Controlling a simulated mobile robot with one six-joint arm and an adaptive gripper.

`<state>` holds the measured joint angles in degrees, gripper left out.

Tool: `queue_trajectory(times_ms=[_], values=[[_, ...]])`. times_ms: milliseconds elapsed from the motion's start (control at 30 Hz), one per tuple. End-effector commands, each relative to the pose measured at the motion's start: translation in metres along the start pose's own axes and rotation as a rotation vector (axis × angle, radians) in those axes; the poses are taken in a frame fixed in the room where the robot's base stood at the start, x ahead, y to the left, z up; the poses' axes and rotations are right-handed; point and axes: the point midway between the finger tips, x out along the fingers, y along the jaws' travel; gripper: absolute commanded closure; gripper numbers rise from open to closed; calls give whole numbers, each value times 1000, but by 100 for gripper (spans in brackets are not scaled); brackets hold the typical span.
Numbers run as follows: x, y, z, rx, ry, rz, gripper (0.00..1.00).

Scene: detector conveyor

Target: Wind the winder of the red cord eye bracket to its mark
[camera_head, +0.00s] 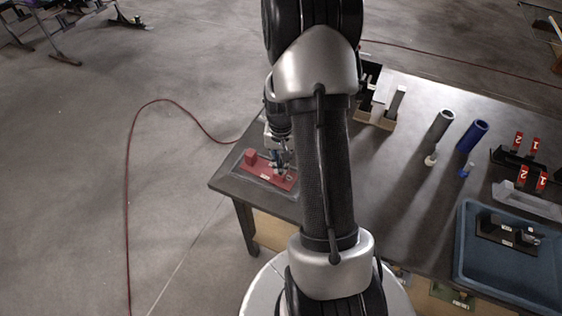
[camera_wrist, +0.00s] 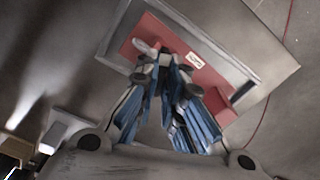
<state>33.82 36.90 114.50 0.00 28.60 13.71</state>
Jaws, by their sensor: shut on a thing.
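The red cord eye bracket (camera_head: 256,170) is a flat red plate with a small red block at one end, near the table's left corner. In the wrist view its red plate (camera_wrist: 213,76) lies on a grey base and carries a pale label. My gripper (camera_head: 279,168) points down at the plate's end away from the block. In the wrist view my gripper (camera_wrist: 163,58) is shut on the winder, a small pale part largely hidden by the fingers. The mark cannot be made out.
On the dark table (camera_head: 405,205) stand a grey tube (camera_head: 441,125), a blue tube (camera_head: 473,136), red number tags (camera_head: 530,146) and a blue tray (camera_head: 480,268) holding a black part. A red cord (camera_head: 128,200) lies on the floor to the left.

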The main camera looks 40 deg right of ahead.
Motion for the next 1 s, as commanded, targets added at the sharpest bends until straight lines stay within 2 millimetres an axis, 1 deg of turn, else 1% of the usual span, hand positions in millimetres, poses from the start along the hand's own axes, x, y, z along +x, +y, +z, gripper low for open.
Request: queue_trajectory(times_ms=[533, 567, 800, 833, 1000], values=[[0, 0, 0, 0, 0, 0, 100], [0, 0, 0, 0, 0, 0, 89], [0, 0, 0, 0, 0, 0, 73], [0, 0, 0, 0, 0, 0, 71], [0, 0, 0, 0, 0, 0, 71]])
